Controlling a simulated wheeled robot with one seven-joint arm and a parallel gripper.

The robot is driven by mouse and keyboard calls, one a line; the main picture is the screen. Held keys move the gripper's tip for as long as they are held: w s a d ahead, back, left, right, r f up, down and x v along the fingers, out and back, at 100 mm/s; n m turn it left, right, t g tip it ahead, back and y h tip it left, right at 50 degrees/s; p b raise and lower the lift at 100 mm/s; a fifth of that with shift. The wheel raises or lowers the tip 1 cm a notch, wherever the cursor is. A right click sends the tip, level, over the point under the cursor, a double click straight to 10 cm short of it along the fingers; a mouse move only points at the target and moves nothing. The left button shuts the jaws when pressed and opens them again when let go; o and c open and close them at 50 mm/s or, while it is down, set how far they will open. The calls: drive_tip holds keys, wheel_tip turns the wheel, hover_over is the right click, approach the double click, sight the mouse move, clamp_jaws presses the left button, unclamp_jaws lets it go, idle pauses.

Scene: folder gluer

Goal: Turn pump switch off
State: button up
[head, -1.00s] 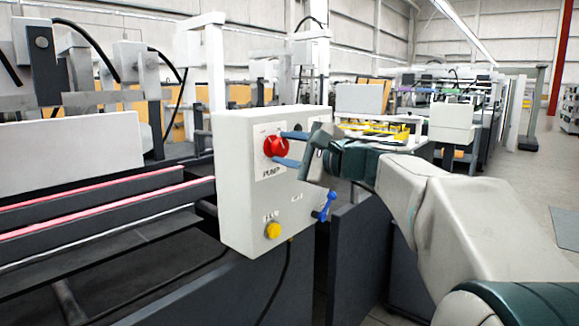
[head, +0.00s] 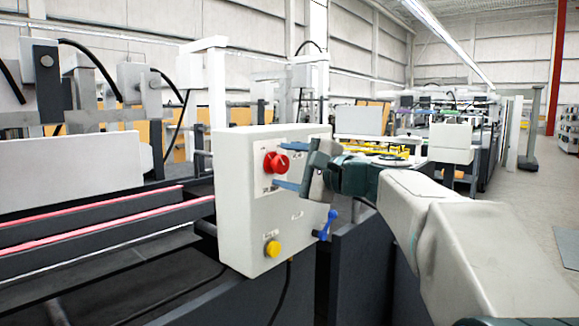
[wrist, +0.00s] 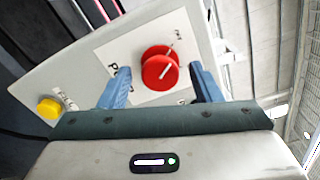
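The pump switch is a round red knob (head: 276,162) on a white label, on the front of a pale control box (head: 240,215). In the wrist view the red knob (wrist: 160,68) carries a white pointer line slanting up to the right. The label's lettering is partly hidden behind a finger. My gripper (head: 284,167) faces the knob from the right, with its blue fingers above and below it. In the wrist view my gripper (wrist: 158,71) is open, with a finger on each side of the knob and visible gaps between.
A yellow button (head: 272,249) sits low on the box, and a blue-handled lever (head: 328,225) sticks out at its lower right edge. Dark machine rails with red strips (head: 100,222) lie left. Open floor shows at far right.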

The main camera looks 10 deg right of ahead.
drive_tip(key=p+v, duration=0.1)
drive_tip(key=v, duration=1.2)
drive_tip(key=shift+s+d, duration=0.25)
drive_tip(key=shift+s, duration=0.1)
